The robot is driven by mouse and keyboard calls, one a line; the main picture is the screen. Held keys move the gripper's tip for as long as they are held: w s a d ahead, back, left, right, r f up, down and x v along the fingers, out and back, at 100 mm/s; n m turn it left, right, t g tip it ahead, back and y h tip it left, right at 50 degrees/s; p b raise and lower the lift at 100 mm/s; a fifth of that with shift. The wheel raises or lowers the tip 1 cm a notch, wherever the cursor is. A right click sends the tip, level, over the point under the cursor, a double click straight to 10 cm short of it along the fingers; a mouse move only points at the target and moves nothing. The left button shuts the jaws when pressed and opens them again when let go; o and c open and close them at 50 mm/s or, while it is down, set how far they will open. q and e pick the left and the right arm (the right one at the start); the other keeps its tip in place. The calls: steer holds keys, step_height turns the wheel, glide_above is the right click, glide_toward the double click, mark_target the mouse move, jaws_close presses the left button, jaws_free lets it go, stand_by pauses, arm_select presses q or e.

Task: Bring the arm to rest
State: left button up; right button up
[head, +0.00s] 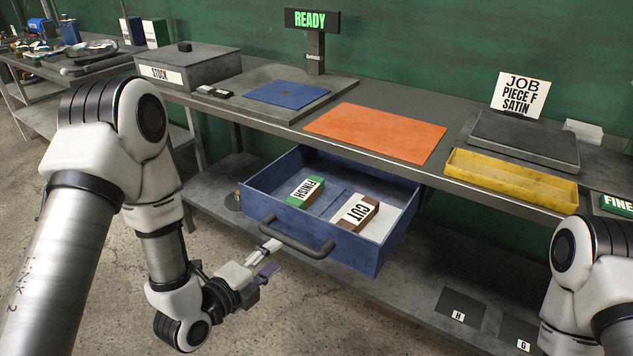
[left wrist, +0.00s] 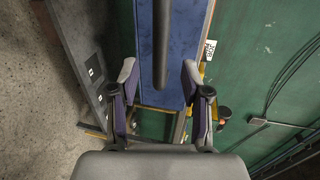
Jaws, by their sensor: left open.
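My left arm reaches down in front of the bench. Its gripper (head: 268,258) is open and empty, close to the left end of the drawer's dark bar handle (head: 297,240). In the left wrist view the open fingers (left wrist: 159,78) show on either side of the handle's end (left wrist: 161,45); I cannot tell whether they touch it. The blue drawer (head: 362,249) is pulled open, with a green block marked FINISH (head: 306,191) and a brown block marked CUT (head: 356,212) inside. Part of my right arm shows at the right edge; its gripper is out of frame.
The bench holds a STOCK box (head: 190,67), blue mat (head: 288,95), orange mat (head: 375,131), yellow tray (head: 512,180) and a job card (head: 520,95). A READY sign (head: 312,20) stands behind. A lower shelf (head: 410,290) lies below the drawer. Open floor lies in front.

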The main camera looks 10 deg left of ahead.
arm_select(q)
steer(key=s+a+f+n+g+y+p, duration=0.2)
steer(key=s+f+n+g+p, duration=0.3)
steer(key=s+n, duration=0.6)
steer(key=s+a+f+n+g+y+p, duration=0.2)
steer(key=s+f+n+g+p, duration=0.3)
steer(key=s+f+n+g, duration=0.4)
steer(key=s+n+y, duration=0.1)
steer(key=s+n, duration=0.1)
steer(key=s, duration=0.4)
steer(key=shift+a+f+n+g, duration=0.25)
steer(key=shift+f+n+g, duration=0.05)
steer(key=shift+f, duration=0.1)
